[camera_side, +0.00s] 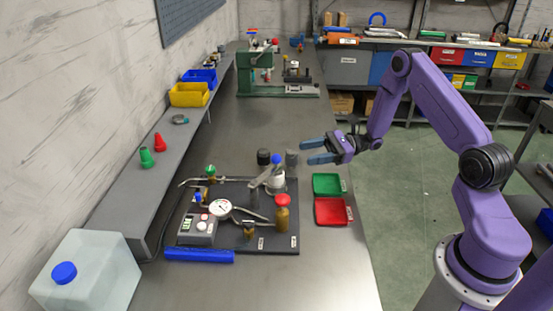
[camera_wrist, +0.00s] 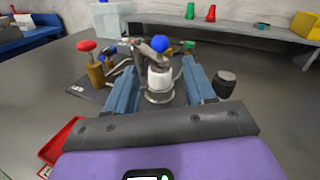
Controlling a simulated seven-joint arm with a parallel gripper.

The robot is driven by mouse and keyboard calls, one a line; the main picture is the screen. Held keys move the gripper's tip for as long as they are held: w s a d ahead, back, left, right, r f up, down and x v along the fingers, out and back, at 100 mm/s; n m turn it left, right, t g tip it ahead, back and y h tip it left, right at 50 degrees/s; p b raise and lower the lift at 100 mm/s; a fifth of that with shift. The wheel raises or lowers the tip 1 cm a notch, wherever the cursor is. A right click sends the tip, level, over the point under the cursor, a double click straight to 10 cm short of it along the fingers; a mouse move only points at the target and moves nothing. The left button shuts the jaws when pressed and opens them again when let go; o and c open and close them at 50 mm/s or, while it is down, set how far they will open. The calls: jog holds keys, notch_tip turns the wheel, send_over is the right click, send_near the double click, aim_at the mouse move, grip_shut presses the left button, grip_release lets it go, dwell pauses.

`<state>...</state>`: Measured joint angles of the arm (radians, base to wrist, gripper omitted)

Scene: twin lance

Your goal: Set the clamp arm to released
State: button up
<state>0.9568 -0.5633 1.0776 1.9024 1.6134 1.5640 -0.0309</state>
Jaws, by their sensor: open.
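The clamp arm, a grey lever (camera_side: 262,176) with a blue ball knob (camera_side: 276,159), stands tilted on the dark fixture plate (camera_side: 270,238). A white-and-metal cylinder (camera_side: 276,181) is beneath the knob. In the wrist view the blue knob (camera_wrist: 160,43) and white cylinder (camera_wrist: 160,79) appear between my fingers. My gripper (camera_side: 308,151) is open and empty, to the right of the knob and apart from it in the side view. Its fingers (camera_wrist: 159,66) point toward the fixture. Whether the lever is clamped is unclear.
A red-topped brass valve (camera_side: 283,212) and a dial gauge (camera_side: 220,208) stand on the plate. Green (camera_side: 328,184) and red (camera_side: 333,211) trays lie right. The bench beyond is clear up to a green machine (camera_side: 257,75).

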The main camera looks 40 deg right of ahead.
aim_at(276, 158)
jog(key=x, duration=1.1)
jog(key=shift+f, duration=0.1)
jog(key=shift+d, duration=0.1)
grip_shut()
